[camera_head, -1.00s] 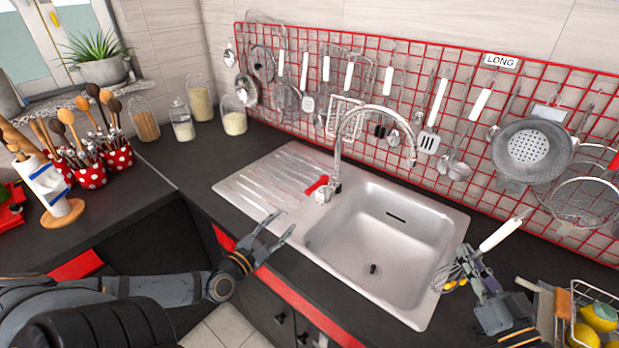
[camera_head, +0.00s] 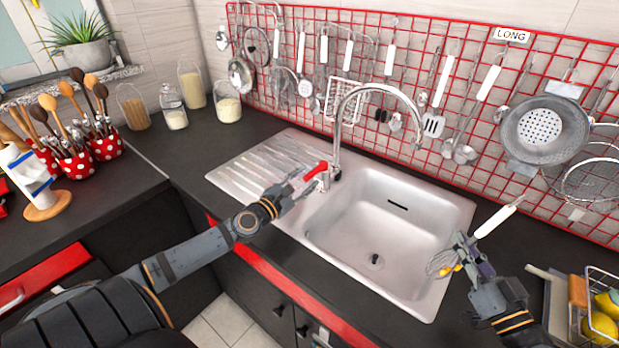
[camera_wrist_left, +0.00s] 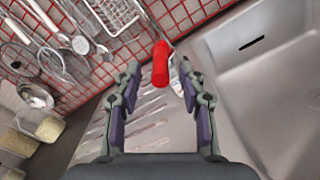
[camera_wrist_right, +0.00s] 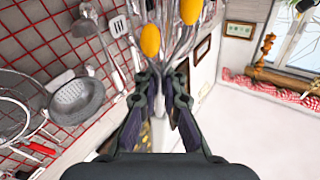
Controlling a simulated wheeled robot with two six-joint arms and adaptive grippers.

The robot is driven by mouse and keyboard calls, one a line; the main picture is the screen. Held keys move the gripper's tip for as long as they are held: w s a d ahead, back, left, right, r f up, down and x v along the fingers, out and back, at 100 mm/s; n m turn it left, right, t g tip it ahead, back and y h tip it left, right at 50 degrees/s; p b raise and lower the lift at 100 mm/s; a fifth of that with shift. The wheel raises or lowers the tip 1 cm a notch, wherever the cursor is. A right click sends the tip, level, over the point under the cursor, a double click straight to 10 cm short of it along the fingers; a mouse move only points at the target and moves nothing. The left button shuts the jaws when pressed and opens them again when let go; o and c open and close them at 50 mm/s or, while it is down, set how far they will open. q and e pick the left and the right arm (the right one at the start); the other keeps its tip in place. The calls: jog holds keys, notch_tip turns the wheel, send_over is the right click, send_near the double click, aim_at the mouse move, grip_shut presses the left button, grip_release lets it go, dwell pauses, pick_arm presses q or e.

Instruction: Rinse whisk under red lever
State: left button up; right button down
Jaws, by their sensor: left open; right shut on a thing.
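The red lever (camera_head: 316,170) sits at the base of the tall arched metal tap (camera_head: 338,130) behind the sink. My left gripper (camera_head: 303,186) is open and empty just in front of the lever. In the left wrist view the lever (camera_wrist_left: 160,63) shows between and beyond the open fingertips. My right gripper (camera_head: 463,252) is shut on the whisk (camera_head: 497,220), above the sink's right rim. The whisk's white handle points up and right, and its wires hang toward the basin. The wires and yellow pieces fill the top of the right wrist view (camera_wrist_right: 172,38). No water shows.
The sink (camera_head: 385,225) has an empty basin and a ribbed drainboard on the left. A red wall grid (camera_head: 470,60) of hanging utensils stands behind. Polka-dot utensil pots (camera_head: 77,163) are at left, a wire basket of lemons (camera_head: 600,310) at right.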

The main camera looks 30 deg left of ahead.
aim_at(315, 172)
pick_arm(q)
jog(key=shift+w+r+p, duration=0.25)
jog(key=shift+w+p, duration=0.2)
jog(key=shift+w, duration=0.45)
jog(key=shift+w+d+f, duration=0.1)
jog(key=shift+w+f, duration=0.2)
jog(key=shift+w, duration=0.2)
jog(key=shift+s, duration=0.1)
grip_shut()
